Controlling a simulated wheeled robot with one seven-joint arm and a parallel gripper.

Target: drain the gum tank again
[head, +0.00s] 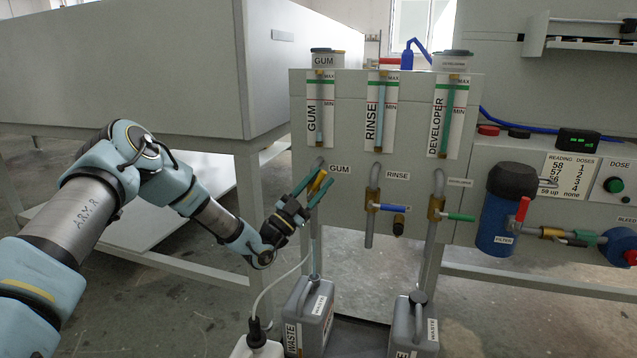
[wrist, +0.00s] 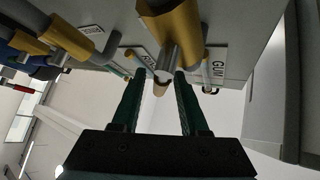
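The gum drain valve (wrist: 172,22) is a brass body with a silver stem, below the GUM label on the grey tank panel. In the head view the brass valve (head: 319,181) is partly hidden by my gripper. My gripper (head: 318,188) has its two green fingers around the valve area. In the wrist view the fingers (wrist: 166,74) stand apart on either side of the stem and a small tan end; contact is unclear. The gum sight tube (head: 319,105) is upright beside MAX and MIN marks; its level is hard to read. A grey waste can (head: 308,318) stands below the gum pipe.
The rinse valve with its blue lever (head: 392,208) and the developer valve with its green lever (head: 460,217) are to the right. A second waste can (head: 414,330) stands under the developer pipe. A blue filter (head: 497,225) and a reading chart (head: 566,177) are farther right.

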